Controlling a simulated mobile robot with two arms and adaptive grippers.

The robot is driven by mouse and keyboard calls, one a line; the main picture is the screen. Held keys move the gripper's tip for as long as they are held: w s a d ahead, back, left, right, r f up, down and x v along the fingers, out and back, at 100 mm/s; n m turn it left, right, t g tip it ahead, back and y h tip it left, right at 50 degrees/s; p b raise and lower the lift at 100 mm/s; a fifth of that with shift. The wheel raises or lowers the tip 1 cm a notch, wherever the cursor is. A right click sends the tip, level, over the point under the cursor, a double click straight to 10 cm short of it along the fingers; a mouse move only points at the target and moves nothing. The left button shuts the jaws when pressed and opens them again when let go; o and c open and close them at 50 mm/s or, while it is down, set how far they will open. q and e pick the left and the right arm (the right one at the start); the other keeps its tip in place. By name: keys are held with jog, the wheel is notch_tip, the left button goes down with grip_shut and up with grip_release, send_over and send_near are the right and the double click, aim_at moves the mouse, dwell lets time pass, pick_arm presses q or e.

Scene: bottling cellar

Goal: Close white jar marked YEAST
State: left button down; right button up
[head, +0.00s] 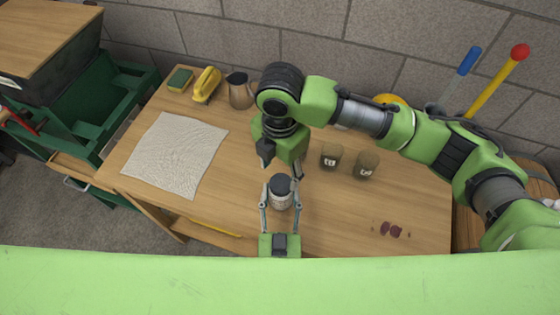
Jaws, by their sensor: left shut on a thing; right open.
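A small white jar (280,201) stands near the front middle of the table, with a dark round top; I cannot tell whether that is a lid or the open mouth. No lettering on it is readable. My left gripper (280,208) comes from the front edge, with one finger on each side of the jar, shut on it. My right gripper (281,164) hangs just behind and above the jar, open, its fingers apart and nothing seen between them. No separate lid is visible; part of the table is hidden behind my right arm.
Two brownish labelled jars (330,156) (366,164) stand right of my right gripper. Dark red pieces (390,229) lie at the front right. A pale cloth (176,154) covers the left. A metal jug (240,91), yellow tool (206,84) and sponge (180,79) are at the back.

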aim_at(281, 182)
jog(key=shift+f, duration=2.45)
jog(key=c, duration=1.1)
pick_arm(q)
jog(key=shift+d, duration=0.1)
pick_arm(e)
jog(key=m, duration=0.5)
jog(key=shift+c, duration=0.4)
jog(key=m, duration=0.4)
jog(key=shift+m, duration=0.3)
jog(key=m, duration=0.6)
jog(key=shift+m, duration=0.3)
jog(key=m, duration=0.4)
jog(key=shift+w, duration=0.15)
jog(key=o, duration=1.3)
jog(key=shift+o, duration=0.2)
jog(key=shift+d, duration=0.1)
